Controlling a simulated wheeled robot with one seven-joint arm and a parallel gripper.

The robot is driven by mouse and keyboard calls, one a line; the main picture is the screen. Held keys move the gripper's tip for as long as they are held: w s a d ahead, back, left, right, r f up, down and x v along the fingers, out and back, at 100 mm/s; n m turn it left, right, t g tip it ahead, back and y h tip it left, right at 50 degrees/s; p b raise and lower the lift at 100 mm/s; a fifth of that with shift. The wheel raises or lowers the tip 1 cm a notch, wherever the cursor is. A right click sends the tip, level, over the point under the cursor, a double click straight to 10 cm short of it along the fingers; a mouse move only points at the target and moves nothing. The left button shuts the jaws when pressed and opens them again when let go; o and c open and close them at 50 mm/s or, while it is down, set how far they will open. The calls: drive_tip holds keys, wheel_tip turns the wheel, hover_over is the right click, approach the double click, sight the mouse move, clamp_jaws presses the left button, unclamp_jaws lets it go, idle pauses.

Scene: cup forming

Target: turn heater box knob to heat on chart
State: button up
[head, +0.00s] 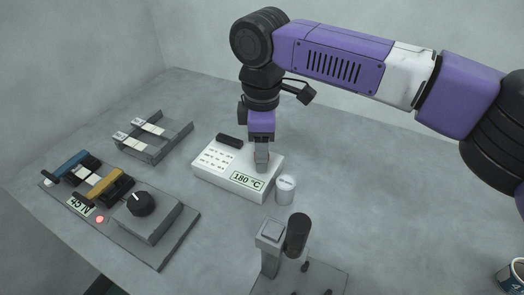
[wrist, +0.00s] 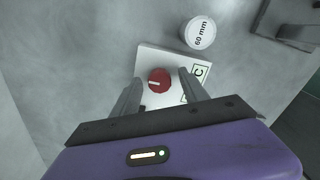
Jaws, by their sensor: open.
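The heater box (head: 237,178) is a white box on the table in the head view, with a "180 °C" display on its front and a printed chart (head: 216,157) on top. The chart's text is too small to read. The red round knob (wrist: 159,80) shows in the wrist view, with a white pointer mark toward the left of that picture. My gripper (head: 262,165) is over the box's right part, pointing down. In the wrist view its open fingers (wrist: 159,75) stand on either side of the knob, with gaps visible. The fingers hide the knob in the head view.
A white cylinder marked "60 mm" (wrist: 200,33) stands close beside the box. A grey stand with a black cylinder (head: 297,235) is in front. A grey unit with a black knob (head: 141,204) and a "45 N" display is left. A grey rack (head: 165,148) lies behind it.

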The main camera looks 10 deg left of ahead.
drive_tip(key=shift+f, duration=0.2)
drive_tip(key=shift+c, duration=0.4)
clamp_jaws()
